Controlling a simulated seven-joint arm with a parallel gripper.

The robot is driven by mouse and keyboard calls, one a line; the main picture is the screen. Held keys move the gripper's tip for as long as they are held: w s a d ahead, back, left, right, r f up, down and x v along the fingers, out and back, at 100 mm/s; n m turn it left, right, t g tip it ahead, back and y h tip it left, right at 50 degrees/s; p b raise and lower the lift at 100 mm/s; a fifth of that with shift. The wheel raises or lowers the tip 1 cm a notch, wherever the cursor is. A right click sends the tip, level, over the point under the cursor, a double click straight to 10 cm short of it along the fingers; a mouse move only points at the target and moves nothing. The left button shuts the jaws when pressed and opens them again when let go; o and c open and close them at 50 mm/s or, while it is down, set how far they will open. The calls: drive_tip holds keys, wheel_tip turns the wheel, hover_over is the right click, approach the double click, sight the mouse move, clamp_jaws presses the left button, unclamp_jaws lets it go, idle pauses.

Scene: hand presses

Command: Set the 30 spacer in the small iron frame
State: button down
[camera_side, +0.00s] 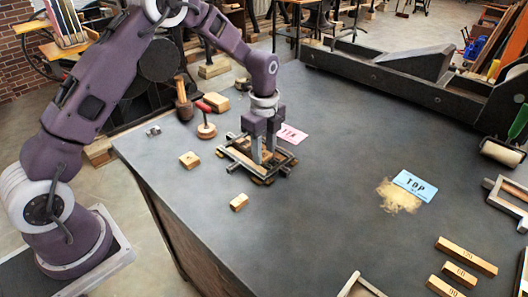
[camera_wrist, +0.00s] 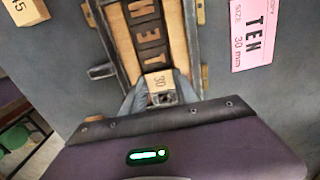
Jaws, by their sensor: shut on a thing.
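The 30 spacer (camera_wrist: 158,82) is a pale wooden block marked 30, held between the two fingers of my gripper (camera_wrist: 160,96). The small iron frame (camera_side: 234,155) lies on the dark bench under my gripper (camera_side: 263,158) in the side view. In the wrist view the frame (camera_wrist: 102,71) holds a row of dark letter blocks (camera_wrist: 149,35) on a wooden bed. The spacer is in line with this row, at its near end. I cannot tell whether it is seated or just above the bed. The fingers hide it in the side view.
A pink TEN card (camera_side: 292,134) lies behind the frame. A blue TOP card (camera_side: 414,185) and wooden bars (camera_side: 467,256) lie right. The bench middle is clear.

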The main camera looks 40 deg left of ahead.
sight(264, 155)
drive_tip(key=shift+f, duration=0.35)
drive_tip(key=shift+s+f, duration=0.2)
drive_tip(key=shift+f, duration=0.3)
drive_tip(key=c, duration=0.9)
unclamp_jaws()
drive_tip(key=shift+c, duration=0.2)
wheel_tip(264, 155, up, 14)
drive_tip(key=shift+w+f, duration=0.15)
drive_tip(key=shift+f, duration=0.05)
drive_tip(key=s+d+r+n+t, duration=0.25)
drive_tip(key=s+r+n, duration=0.55)
drive_tip(key=s+r, duration=0.55)
drive_tip(key=s+f+n+t, duration=0.3)
drive_tip(key=s+n, duration=0.7)
drive_tip(key=s, duration=0.7)
drive_tip(key=shift+s+d+f, duration=0.2)
drive_tip(key=shift+s+f, duration=0.05)
drive_tip(key=shift+s, duration=0.15)
